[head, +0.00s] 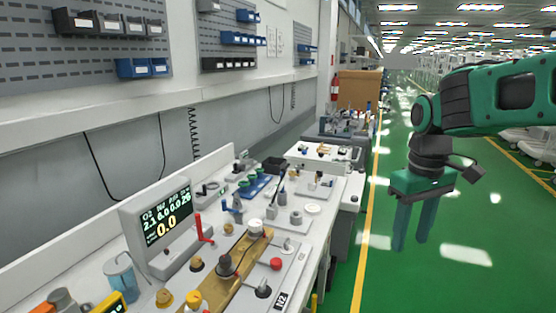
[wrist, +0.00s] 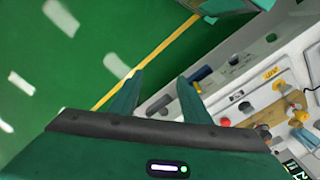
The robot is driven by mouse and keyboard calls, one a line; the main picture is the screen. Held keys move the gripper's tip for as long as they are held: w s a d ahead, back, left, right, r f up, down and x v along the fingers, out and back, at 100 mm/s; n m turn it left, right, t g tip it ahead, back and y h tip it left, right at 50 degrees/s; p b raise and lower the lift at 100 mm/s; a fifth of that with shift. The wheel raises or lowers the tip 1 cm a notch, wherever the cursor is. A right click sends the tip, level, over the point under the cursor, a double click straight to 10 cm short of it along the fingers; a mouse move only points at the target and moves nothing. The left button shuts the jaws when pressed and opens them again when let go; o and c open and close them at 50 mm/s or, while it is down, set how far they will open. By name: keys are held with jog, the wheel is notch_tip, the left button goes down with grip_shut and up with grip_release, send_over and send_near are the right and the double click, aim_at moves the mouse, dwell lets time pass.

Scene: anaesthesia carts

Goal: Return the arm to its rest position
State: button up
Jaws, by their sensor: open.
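My gripper (head: 413,222) hangs from my green arm at the right of the head view, over the green floor and clear of the cart. Its two fingers point down and stand apart with nothing between them. In the wrist view my gripper (wrist: 158,92) also shows two parted, empty fingers, with floor and a yellow line beyond them. The fingers touch nothing that I can see.
A white cart top (head: 325,208) with knobs, a red lever (head: 202,232) and a monitor (head: 160,227) fills the lower left. Wall bins (head: 140,67) hang above. The green floor (head: 470,270) right of the yellow line is open; pale equipment (head: 540,145) stands at far right.

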jog(key=s+d+f+m, duration=0.4)
jog(key=s+d+m, duration=0.1)
jog(key=s, duration=0.5)
jog(key=s+d+f+m, duration=0.4)
jog(key=s+d, duration=0.3)
jog(key=s, duration=0.4)
jog(key=shift+d+m, duration=0.4)
jog(key=shift+m, duration=0.1)
jog(key=shift+w+f, duration=0.3)
jog(key=shift+w, duration=0.35)
